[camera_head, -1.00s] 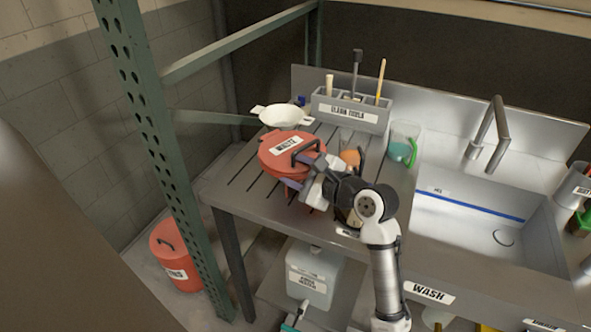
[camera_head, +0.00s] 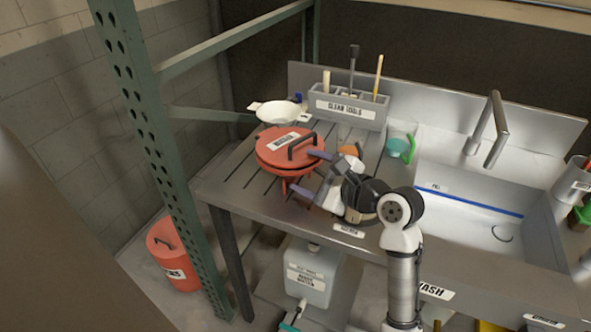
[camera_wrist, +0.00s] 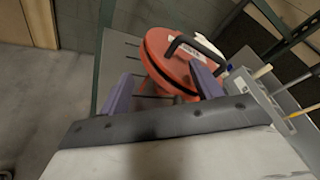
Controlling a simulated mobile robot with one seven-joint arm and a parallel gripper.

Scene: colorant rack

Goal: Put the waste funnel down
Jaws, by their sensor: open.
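The waste funnel (camera_head: 284,152) is a red round funnel with a lid, a dark handle and a white label. It stands on the slatted steel drainboard (camera_head: 228,180) left of the sink. In the wrist view the funnel (camera_wrist: 168,62) lies just beyond and between the fingertips. My gripper (camera_head: 312,172) is open at the funnel's right side, with its purple fingers spread. In the wrist view my gripper (camera_wrist: 165,88) shows both fingers apart. The fingertips are close to the funnel's lower body; I cannot tell whether they touch it.
A grey clean-tools holder (camera_head: 346,110) stands at the back. A green-handled jug (camera_head: 399,149) is near the sink (camera_head: 470,215). A green rack post (camera_head: 160,150) rises at the left. A red bin (camera_head: 174,256) is on the floor.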

